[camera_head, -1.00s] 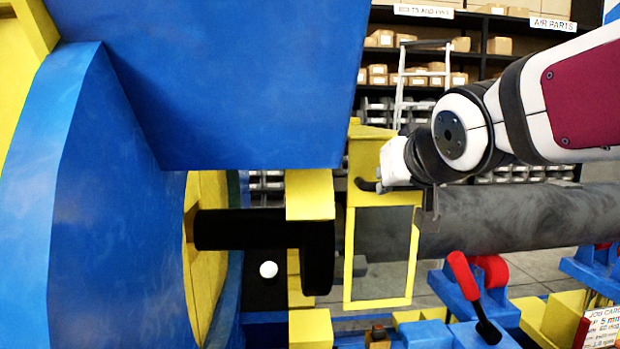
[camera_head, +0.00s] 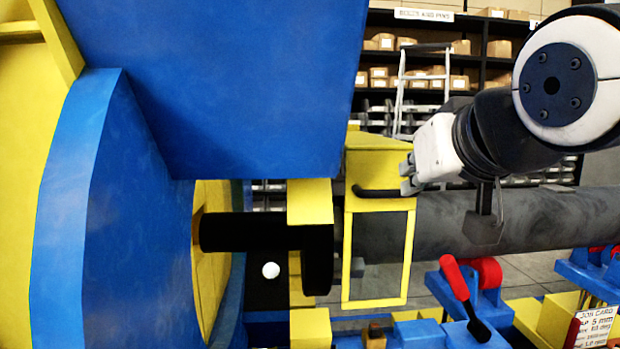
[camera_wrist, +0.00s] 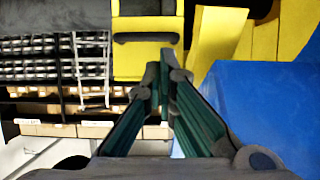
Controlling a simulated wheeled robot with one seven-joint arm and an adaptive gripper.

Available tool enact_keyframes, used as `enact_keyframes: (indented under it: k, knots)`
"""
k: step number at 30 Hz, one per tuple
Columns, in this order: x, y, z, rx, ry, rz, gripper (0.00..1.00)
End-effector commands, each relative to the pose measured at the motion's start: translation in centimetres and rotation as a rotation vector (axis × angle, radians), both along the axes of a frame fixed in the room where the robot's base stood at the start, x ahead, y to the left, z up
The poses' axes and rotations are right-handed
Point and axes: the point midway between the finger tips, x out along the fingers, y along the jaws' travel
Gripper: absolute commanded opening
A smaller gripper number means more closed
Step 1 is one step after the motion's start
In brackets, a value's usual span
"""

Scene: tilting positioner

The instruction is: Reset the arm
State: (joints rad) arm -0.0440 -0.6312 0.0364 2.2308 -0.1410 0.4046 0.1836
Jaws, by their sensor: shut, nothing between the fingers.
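My gripper (camera_head: 408,178) is in the upper right of the head view, in front of the grey pipe and just right of the yellow box-like housing. Its fingers point left, near the housing's black handle; I cannot tell whether they touch it. In the wrist view my gripper (camera_wrist: 160,75) shows its green-sided fingers converging to the tips, shut with nothing held. The yellow housing (camera_head: 378,160) has a framed window below and a dark handle (camera_head: 375,192) on its side. It also shows beyond the fingertips in the wrist view (camera_wrist: 147,62).
The large blue positioner (camera_head: 215,90) fills the left. The grey pipe (camera_head: 455,222) runs to the right. A red-handled lever (camera_head: 460,285) stands below it, with blue and yellow supports. Shelves with boxes (camera_head: 425,65) and a white ladder (camera_head: 400,90) are behind.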

Motion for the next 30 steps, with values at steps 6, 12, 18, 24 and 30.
enact_keyframes:
  k: [6, 12, 18, 24, 30]
  knots:
    - [-6.2, -1.7, -6.7, -0.018, 0.280, -0.028, 0.00]
    - [-14.7, -2.4, -13.5, -0.018, 0.604, -0.022, 0.00]
    - [-19.3, -2.3, -16.4, -0.010, 0.764, -0.005, 0.00]
    - [-19.7, -2.3, -16.7, -0.010, 0.780, -0.002, 0.00]
    - [-19.8, -2.3, -16.4, -0.010, 0.779, -0.002, 0.00]
